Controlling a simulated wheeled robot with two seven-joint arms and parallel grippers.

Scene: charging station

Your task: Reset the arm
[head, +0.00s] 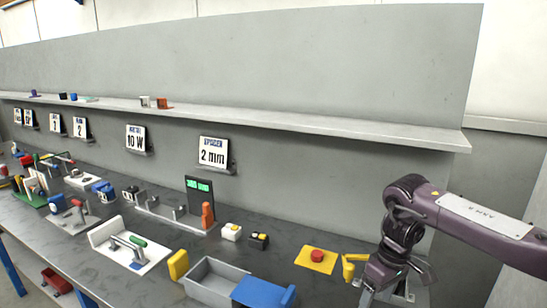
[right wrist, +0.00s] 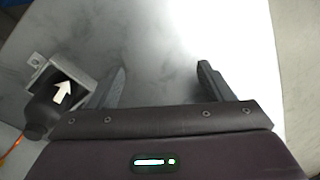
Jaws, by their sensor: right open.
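My right arm (head: 480,218) comes in from the right in the head view and bends downward at the wrist. My right gripper (head: 388,290) is low over the right end of the bench, partly cut off by the lower edge. In the right wrist view, my right gripper (right wrist: 162,80) has its two fingers wide apart with nothing between them. A grey bracket with a white arrow (right wrist: 62,90) and a dark rounded part (right wrist: 40,115) lie beside the left finger. My left gripper is not in view.
Several fixtures stand further left. A shelf (head: 300,122) runs along the grey wall.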

